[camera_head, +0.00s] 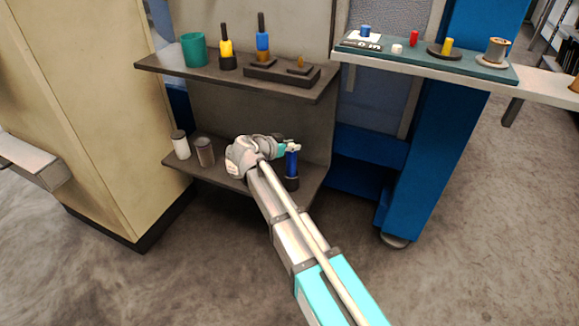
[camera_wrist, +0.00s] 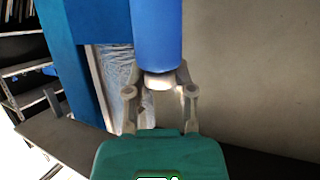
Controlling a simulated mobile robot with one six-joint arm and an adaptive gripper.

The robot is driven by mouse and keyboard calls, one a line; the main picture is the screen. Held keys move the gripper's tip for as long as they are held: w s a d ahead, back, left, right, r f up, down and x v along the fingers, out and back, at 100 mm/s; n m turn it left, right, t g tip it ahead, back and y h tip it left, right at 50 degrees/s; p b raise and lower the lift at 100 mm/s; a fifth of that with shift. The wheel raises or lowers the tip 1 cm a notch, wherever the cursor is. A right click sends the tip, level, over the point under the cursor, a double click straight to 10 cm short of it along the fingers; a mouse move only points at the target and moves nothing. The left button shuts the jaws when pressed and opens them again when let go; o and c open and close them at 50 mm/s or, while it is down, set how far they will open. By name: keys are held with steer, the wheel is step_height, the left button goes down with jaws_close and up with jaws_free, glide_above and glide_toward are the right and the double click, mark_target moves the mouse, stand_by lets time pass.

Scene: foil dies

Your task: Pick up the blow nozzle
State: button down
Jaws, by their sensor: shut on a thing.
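The blow nozzle appears to be the blue cylindrical piece (camera_head: 291,163) at the right of the lower shelf, standing upright by a dark round base. It also fills the upper middle of the wrist view (camera_wrist: 156,35), with a pale end between the fingers. My gripper (camera_head: 291,146) is at the top of this piece in the head view. In the wrist view, the fingers (camera_wrist: 160,88) are closed on its pale end. I cannot tell whether the piece is clear of the base.
The lower shelf (camera_head: 222,180) holds a white jar (camera_head: 181,145) and a grey jar (camera_head: 205,152) at left. The upper shelf (camera_head: 165,67) overhead carries a green cup (camera_head: 194,50), a yellow-handled tool (camera_head: 226,48) and a blue-handled tool (camera_head: 262,41). A blue post (camera_head: 430,140) stands right.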

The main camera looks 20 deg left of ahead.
stand_by(0.4)
step_height(320, 180, up, 10)
steer(key=p, duration=1)
steer(key=shift+f, duration=0.1)
stand_by(0.5)
